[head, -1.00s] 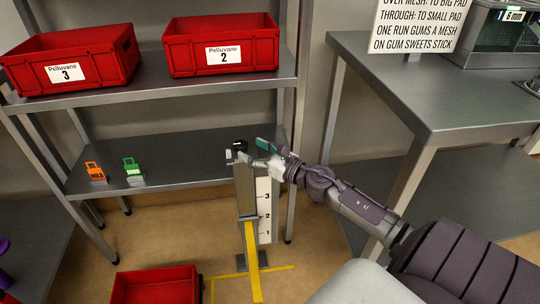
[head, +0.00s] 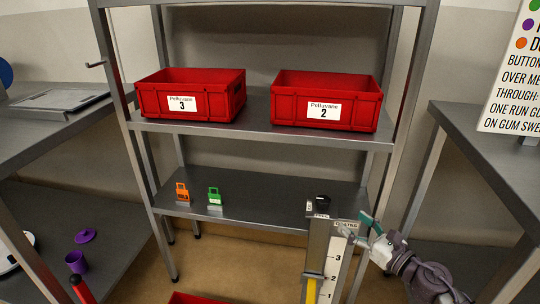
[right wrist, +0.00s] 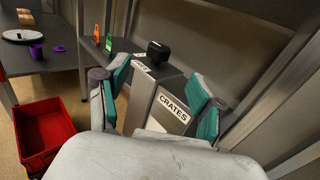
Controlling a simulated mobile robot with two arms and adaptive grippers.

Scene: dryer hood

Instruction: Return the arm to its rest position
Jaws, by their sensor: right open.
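My right gripper (head: 368,230) is open at the lower right of the head view, just right of the top of a grey post (head: 320,240). In the right wrist view its teal-padded fingers (right wrist: 162,92) are spread, with the post's "CRATES" label (right wrist: 173,108) and black top knob (right wrist: 158,50) showing between them. Nothing is held. Whether a finger touches the post cannot be told. My right arm reaches in from the lower right. My left gripper is not in view.
Red crates labelled 3 (head: 190,100) and 2 (head: 325,105) stand on the upper shelf. Orange (head: 183,194) and green (head: 215,197) tags stand on the lower shelf. A table (head: 490,165) is at right. A red crate (right wrist: 42,130) sits low near the gripper.

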